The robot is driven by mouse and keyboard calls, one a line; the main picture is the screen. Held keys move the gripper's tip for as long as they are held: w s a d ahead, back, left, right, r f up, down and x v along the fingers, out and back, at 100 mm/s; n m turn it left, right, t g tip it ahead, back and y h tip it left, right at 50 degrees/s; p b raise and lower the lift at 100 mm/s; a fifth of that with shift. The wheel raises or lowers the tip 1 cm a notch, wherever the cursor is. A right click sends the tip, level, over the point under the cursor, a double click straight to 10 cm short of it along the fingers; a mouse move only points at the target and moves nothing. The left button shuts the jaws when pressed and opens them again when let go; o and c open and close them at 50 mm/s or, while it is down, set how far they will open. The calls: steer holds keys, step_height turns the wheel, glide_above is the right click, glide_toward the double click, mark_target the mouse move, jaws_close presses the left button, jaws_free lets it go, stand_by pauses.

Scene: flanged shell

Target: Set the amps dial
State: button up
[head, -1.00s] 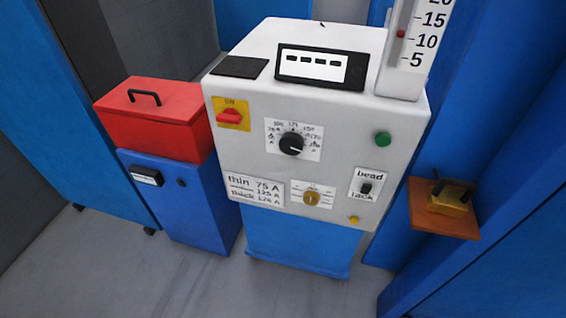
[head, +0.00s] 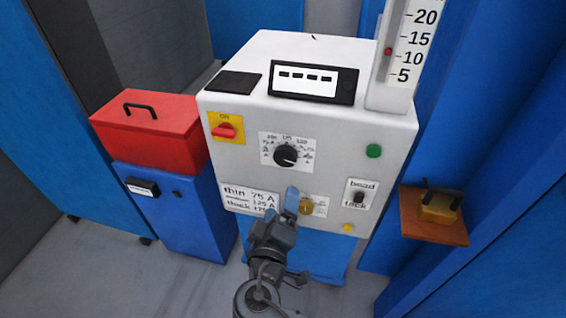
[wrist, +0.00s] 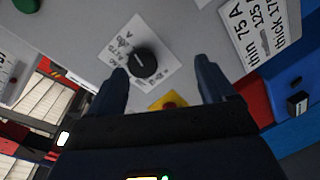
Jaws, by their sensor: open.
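The amps dial (head: 287,155) is a black round knob on a white scale plate, in the middle of the white machine's front (head: 236,160). It also shows in the wrist view (wrist: 144,62), with a light pointer mark. My gripper (head: 291,196) is below the dial in the head view, in front of the lower panel. In the wrist view its two fingers (wrist: 163,84) are spread apart with nothing between them, and the dial appears just beyond the fingertips. A yellow knob (head: 306,207) is partly hidden by my gripper. The thin/thick amps label (head: 240,197) is at lower left.
A red switch (head: 225,130), a green button (head: 373,151) and a bead/tack switch (head: 359,198) surround the dial. A red box (head: 150,135) on a blue cabinet stands left. An orange shelf (head: 434,217) juts out at right.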

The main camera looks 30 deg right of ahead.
mark_target(285, 160)
steer(key=shift+m+h, duration=0.3)
steer(key=shift+h, duration=0.6)
steer(key=w+d+r, duration=0.1)
steer(key=w, duration=0.1)
steer(key=w+d+r+p, duration=0.1)
steer(key=w+d, duration=0.1)
steer(key=w, duration=0.1)
steer(key=w+d+r, duration=0.1)
steer(key=w+d, duration=0.1)
steer(key=w, duration=0.1)
steer(key=shift+d+r+p, duration=0.1)
steer(key=shift+r+p, duration=0.2)
steer(key=c, duration=1.1)
